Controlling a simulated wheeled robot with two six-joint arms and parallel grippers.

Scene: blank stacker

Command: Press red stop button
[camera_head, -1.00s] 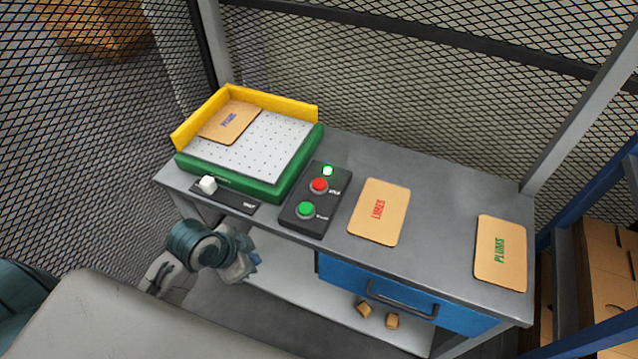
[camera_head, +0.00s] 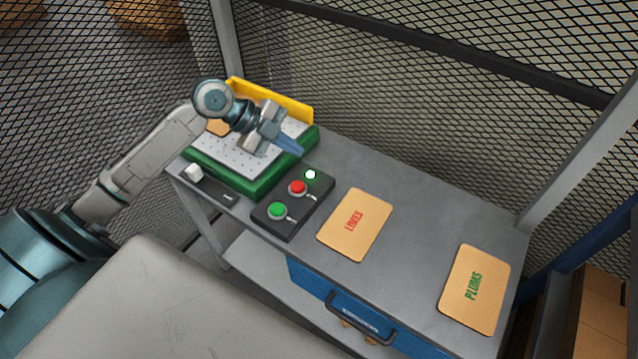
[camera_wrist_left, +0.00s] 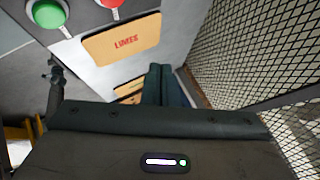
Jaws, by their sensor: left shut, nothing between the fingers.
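The red stop button (camera_head: 297,187) sits on a black control box (camera_head: 318,190), between a green button (camera_head: 277,210) and a lit white-green lamp (camera_head: 311,174). My left gripper (camera_head: 298,150) is shut and empty. It is in the air over the right part of the perforated plate, up and to the left of the box in the head view, apart from the red button. In the left wrist view the red button (camera_wrist_left: 112,3) is cut by the top edge, and the green button (camera_wrist_left: 47,12) is at top left. My right gripper is not in view.
The green-framed stacker (camera_head: 240,187) with a yellow guard (camera_head: 280,100) lies under my left arm. A white knob (camera_head: 194,172) is on its front. Flat LIMES (camera_head: 345,245) and PLUMS (camera_head: 460,310) cards lie on the grey table. Wire mesh stands behind.

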